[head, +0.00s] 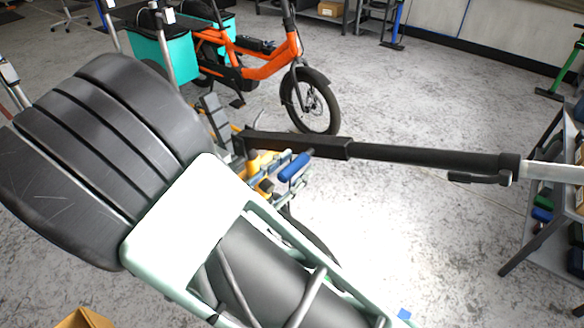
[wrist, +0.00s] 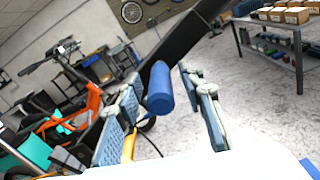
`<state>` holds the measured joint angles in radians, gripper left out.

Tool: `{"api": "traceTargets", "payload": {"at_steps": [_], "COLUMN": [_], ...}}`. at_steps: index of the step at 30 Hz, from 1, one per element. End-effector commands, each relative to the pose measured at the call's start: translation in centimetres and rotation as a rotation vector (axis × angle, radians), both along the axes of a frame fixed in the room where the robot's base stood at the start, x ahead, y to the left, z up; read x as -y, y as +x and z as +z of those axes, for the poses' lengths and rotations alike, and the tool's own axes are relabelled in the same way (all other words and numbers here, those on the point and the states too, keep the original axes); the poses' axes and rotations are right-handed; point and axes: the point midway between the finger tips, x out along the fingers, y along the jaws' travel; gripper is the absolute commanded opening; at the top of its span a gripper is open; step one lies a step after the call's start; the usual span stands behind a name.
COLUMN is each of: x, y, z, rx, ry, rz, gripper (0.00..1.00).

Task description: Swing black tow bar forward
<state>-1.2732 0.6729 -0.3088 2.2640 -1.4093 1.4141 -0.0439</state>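The black tow bar (head: 400,154) runs nearly level across the head view, from a thick square section at its left end to a pale silver section at the right. It crosses the top of the wrist view as a dark diagonal beam (wrist: 186,42). A blue cylindrical grip (head: 296,167) sits just below its thick end; it also shows in the wrist view (wrist: 158,92). My gripper (head: 281,172) is open, its blue-padded fingers (wrist: 160,84) on either side of the blue grip, with gaps visible. Contact cannot be confirmed. My arm hides part of the area below.
An orange cargo bike (head: 290,52) with teal boxes (head: 165,58) stands behind the bar. A shelf rack (head: 545,215) is at the right, near the bar's silver end. A small cardboard box (head: 82,318) is at the lower left. Concrete floor is clear right of my arm.

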Motion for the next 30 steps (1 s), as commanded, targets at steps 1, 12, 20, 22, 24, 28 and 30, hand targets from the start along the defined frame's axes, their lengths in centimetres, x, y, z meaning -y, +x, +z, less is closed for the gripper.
{"api": "traceTargets", "payload": {"at_steps": [1,12,20,22,24,28,30], "x": [0.0,0.0,0.0,0.0,0.1,0.4,0.6], "y": [0.0,0.0,-0.1,-0.1,-0.1,-0.4,-0.5], "z": [0.0,0.0,0.0,-0.4,-1.3,-3.4,-4.5], "rx": [0.0,0.0,0.0,0.005,0.018,0.054,0.069], "ry": [0.0,0.0,0.001,0.007,0.023,0.073,0.093], "rz": [0.0,-0.001,-0.001,-0.001,-0.001,-0.002,-0.003], "gripper": [0.36,0.0,0.0,0.0,0.0,0.0,0.0]}}
